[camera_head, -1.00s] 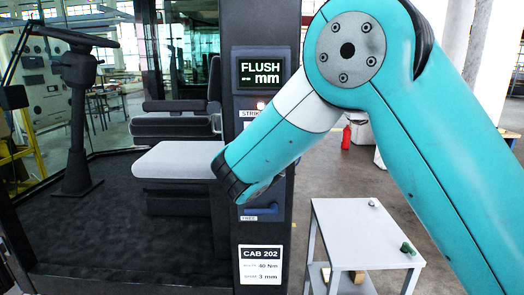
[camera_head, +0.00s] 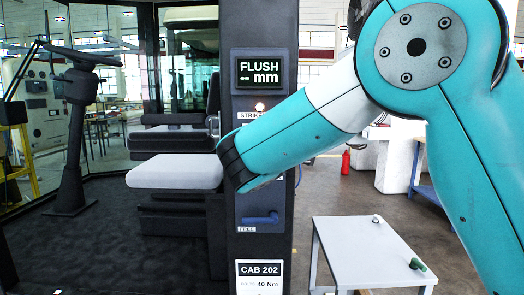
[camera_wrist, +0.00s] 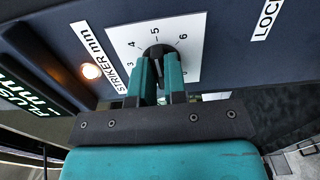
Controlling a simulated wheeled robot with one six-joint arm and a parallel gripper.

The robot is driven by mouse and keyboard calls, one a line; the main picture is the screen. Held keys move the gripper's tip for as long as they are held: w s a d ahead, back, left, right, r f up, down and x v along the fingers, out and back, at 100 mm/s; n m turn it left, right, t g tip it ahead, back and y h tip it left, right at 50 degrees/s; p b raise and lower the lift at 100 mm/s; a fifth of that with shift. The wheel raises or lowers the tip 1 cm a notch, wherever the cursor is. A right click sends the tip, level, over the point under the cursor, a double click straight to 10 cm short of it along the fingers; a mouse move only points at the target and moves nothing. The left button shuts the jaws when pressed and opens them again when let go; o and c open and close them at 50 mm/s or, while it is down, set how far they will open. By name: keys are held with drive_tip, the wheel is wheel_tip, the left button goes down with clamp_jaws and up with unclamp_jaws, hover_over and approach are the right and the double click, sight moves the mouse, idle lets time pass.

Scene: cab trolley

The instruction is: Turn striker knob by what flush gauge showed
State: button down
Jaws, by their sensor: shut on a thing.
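The striker knob (camera_wrist: 157,52) is dark and round, on a white numbered dial plate (camera_wrist: 190,30) labelled "STRIKER mm" in the wrist view. My gripper (camera_wrist: 159,72) is shut on the knob, its teal fingers on either side. The fingers and knob hide part of the dial; numbers from 3 to 6 show, and the exact setting is hard to read. In the head view my arm hides the knob and dial. The flush gauge display (camera_head: 260,69) reads "FLUSH -- mm", with no number. It also shows at the left of the wrist view (camera_wrist: 28,85).
A lit orange lamp (camera_wrist: 90,71) sits beside the dial. Below on the pillar are a blue handle (camera_head: 260,218) and a "CAB 202" card (camera_head: 259,277). A white trolley (camera_head: 365,255) with small items stands at the right. The cab seat (camera_head: 175,172) is left of the pillar.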

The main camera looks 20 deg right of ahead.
idle(0.5)
drive_tip(key=c, duration=1.2)
unclamp_jaws()
drive_tip(key=shift+o, duration=0.2)
drive_tip(key=b+v, duration=0.5)
drive_tip(key=v, duration=1.2)
drive_tip(key=shift+s, duration=0.2)
